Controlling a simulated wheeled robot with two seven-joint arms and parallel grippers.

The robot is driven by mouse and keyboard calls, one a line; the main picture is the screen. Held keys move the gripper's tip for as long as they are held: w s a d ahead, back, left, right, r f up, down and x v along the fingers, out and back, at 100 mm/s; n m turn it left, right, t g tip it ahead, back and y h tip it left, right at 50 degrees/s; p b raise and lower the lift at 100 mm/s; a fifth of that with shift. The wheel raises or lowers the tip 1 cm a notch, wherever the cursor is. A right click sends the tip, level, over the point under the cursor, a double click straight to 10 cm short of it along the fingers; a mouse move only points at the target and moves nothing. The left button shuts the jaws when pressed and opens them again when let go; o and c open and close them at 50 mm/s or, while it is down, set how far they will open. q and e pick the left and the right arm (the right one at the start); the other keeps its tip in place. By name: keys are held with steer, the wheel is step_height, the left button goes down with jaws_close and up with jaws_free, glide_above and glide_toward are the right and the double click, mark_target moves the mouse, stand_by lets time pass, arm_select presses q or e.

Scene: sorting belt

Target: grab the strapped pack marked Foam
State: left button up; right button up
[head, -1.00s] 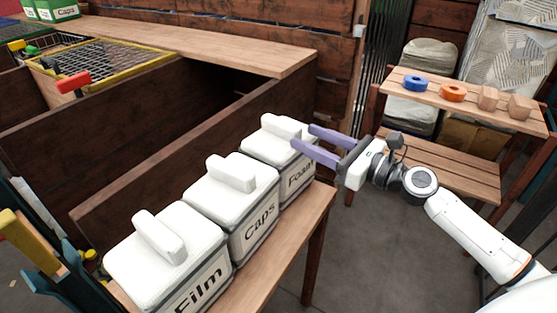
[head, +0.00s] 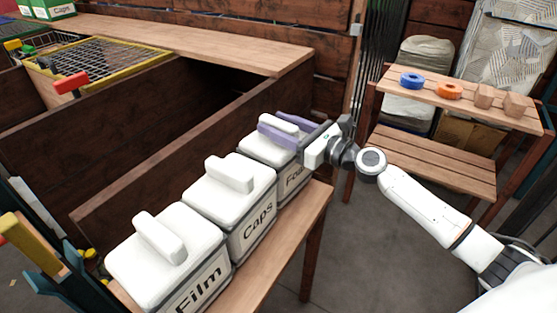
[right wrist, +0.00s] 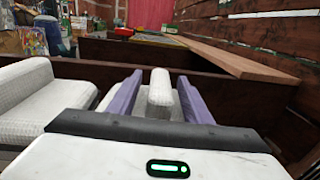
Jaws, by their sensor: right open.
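The white pack marked Foam (head: 262,152) stands at the far end of a row on a narrow wooden bench in the head view. It has a raised white handle on top (head: 284,123), which also shows in the right wrist view (right wrist: 160,88). My right gripper (head: 276,129) is open, its purple fingers on either side of the handle. In the right wrist view my right gripper (right wrist: 160,98) has a gap between each finger and the handle. The Foam label is partly hidden by the gripper. My left gripper is not in view.
The Caps pack (head: 205,187) and the Film pack (head: 133,254) stand nearer in the same row. A dark wooden wall (head: 150,170) runs behind them. A shelf (head: 470,108) at the right holds a blue ring, an orange ring and wooden blocks.

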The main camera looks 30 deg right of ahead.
steer(key=shift+c, duration=0.2)
jaws_close()
stand_by(1.1)
steer(key=shift+r, duration=0.2)
